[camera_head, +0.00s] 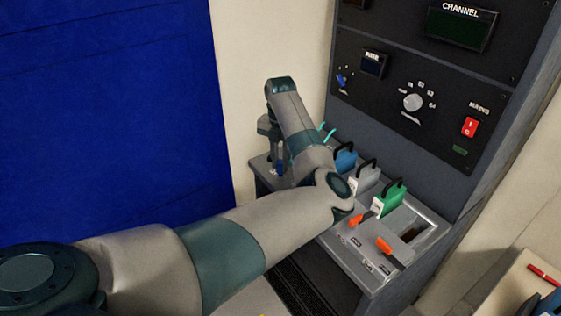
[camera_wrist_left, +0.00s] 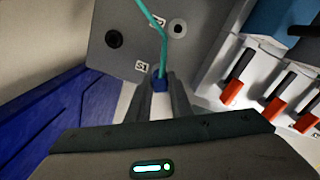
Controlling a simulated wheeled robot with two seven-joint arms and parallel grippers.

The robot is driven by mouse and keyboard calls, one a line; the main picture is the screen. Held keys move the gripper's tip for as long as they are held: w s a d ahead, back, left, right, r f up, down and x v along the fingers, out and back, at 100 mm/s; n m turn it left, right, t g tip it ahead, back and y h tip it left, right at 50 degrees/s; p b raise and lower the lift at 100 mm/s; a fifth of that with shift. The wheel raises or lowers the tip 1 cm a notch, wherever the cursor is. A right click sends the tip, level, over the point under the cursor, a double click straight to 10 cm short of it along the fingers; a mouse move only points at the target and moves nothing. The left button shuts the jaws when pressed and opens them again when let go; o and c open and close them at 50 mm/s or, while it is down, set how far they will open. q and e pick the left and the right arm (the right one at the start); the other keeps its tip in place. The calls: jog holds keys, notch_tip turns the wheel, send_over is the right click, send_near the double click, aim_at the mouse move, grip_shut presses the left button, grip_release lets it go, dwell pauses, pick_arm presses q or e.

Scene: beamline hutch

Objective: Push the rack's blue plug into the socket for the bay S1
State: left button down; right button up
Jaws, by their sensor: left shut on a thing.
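My left gripper (camera_wrist_left: 160,88) is shut on the blue plug (camera_wrist_left: 160,84); in the left wrist view a teal cable (camera_wrist_left: 152,25) runs up from it. Beyond the plug is a grey socket plate (camera_wrist_left: 100,62) with a dark round socket (camera_wrist_left: 114,39) and a pale-rimmed socket (camera_wrist_left: 177,28). The S1 label (camera_wrist_left: 142,66) is on the plate near the plug; a second label is partly behind the cable. The plug appears apart from both sockets. In the head view the left gripper (camera_head: 277,168) is at the shelf's far left end, partly behind my arm. The right gripper is out of view.
The sloped rack shelf holds blue (camera_head: 345,160), white (camera_head: 367,176) and green (camera_head: 389,197) handled modules, with orange levers (camera_head: 384,246) in front. A dark control panel (camera_head: 400,100) rises behind. A blue wall panel (camera_head: 110,110) is on the left.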

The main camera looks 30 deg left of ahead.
pick_arm(q)
jog(key=shift+f, duration=0.25)
dwell(0.3)
jog(key=shift+f, duration=0.35)
dwell(0.3)
jog(key=c, duration=1.5)
grip_release()
jog(key=shift+r, duration=0.1)
